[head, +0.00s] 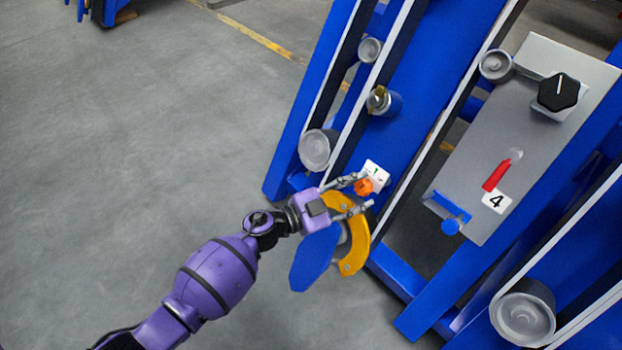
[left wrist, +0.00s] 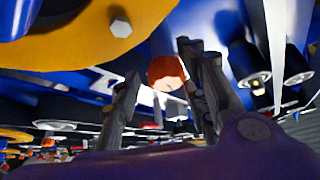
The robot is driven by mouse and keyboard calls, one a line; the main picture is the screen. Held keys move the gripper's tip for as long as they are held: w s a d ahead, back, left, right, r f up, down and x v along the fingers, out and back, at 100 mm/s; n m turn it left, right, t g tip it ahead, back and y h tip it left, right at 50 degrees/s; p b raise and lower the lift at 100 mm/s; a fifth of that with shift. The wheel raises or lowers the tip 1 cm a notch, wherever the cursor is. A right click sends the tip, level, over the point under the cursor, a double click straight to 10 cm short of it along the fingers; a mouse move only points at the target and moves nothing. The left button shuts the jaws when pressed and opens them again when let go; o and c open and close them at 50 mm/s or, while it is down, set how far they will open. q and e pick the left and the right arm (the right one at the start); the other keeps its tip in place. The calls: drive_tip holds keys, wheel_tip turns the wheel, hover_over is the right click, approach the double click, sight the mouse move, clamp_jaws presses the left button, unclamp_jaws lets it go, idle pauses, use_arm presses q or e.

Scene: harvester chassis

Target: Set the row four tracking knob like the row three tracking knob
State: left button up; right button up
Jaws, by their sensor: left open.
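A grey panel (head: 455,190) labelled 4 carries a black knob (head: 558,92) with a white pointer line and a red lever (head: 497,176). An orange knob (head: 364,187) sits by a white plate (head: 377,174) with a green mark, low on the blue frame left of that panel. My left gripper (head: 361,191) is open, with its fingers on either side of the orange knob. In the left wrist view the orange knob (left wrist: 166,72) shows between the open fingers (left wrist: 161,62); contact cannot be told. I see no knob labelled row three. My right gripper is out of view.
A yellow curved part (head: 355,245) and a blue plate (head: 315,258) lie close beside my left gripper. Grey rollers (head: 316,150) and blue beams (head: 420,85) surround the knob. Open grey floor (head: 120,160) lies to the left.

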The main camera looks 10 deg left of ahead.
use_arm(q)
drive_tip(key=n+b, duration=0.1)
drive_tip(key=n+t, duration=0.1)
drive_tip(key=n, duration=0.1)
drive_tip(key=shift+s+d+f+t+y+b, duration=0.1)
drive_tip(key=shift+d+t+y+b, duration=0.1)
drive_tip(key=shift+t+y+b, duration=0.15)
drive_tip(key=shift+s+a+n+t+y, duration=0.25)
drive_tip(key=shift+a+n+y, duration=0.1)
drive_tip(key=shift+n, duration=0.35)
drive_tip(key=s+a+r+n+y+p, duration=0.2)
drive_tip(key=s+a+r+y+p, duration=0.1)
drive_tip(key=s+p, duration=0.5)
drive_tip(key=s+a+r+n+y+p, duration=0.2)
drive_tip(key=s+a+r+p, duration=0.3)
drive_tip(key=s+a+p, duration=0.3)
drive_tip(key=s+a+r+n+y+p, duration=0.3)
drive_tip(key=s+a+r+y+p, duration=0.1)
drive_tip(key=s+p, duration=0.4)
drive_tip(key=shift+s+a+t, duration=0.3)
drive_tip(key=shift+s+a, duration=0.6)
drive_tip(key=shift+s, duration=0.3)
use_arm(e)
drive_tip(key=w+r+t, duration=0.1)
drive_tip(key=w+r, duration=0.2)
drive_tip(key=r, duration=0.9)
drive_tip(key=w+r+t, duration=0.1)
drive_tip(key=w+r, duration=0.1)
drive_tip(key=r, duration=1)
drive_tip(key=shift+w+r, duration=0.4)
